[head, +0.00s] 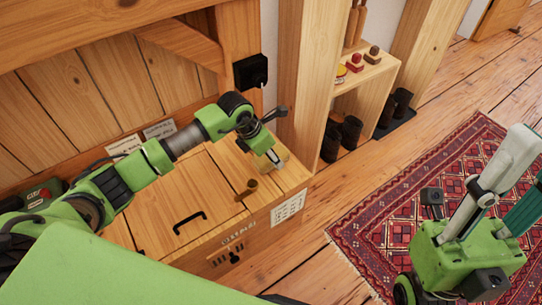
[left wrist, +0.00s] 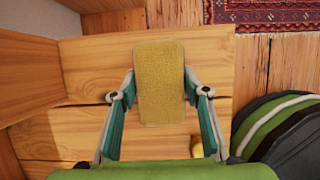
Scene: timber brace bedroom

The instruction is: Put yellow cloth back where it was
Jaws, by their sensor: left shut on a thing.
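The yellow cloth (left wrist: 158,80) is a flat, rectangular pad in the left wrist view. It lies between the two fingers of my left gripper (left wrist: 159,97), which is shut on it. In the head view my left gripper (head: 272,157) points down over the right end of a wooden chest (head: 190,195). The cloth is mostly hidden by the gripper there. I cannot tell whether it touches the chest top. My right gripper (head: 508,190) is at the right edge, empty as far as it shows, above the rug and partly cut off.
A small brass-coloured piece (head: 247,190) stands on the chest near my left gripper. Paper cards (head: 124,145) lie at its back. A wooden shelf (head: 360,80) with stamps and dark cups stands beyond. A red patterned rug (head: 390,200) covers the floor at right.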

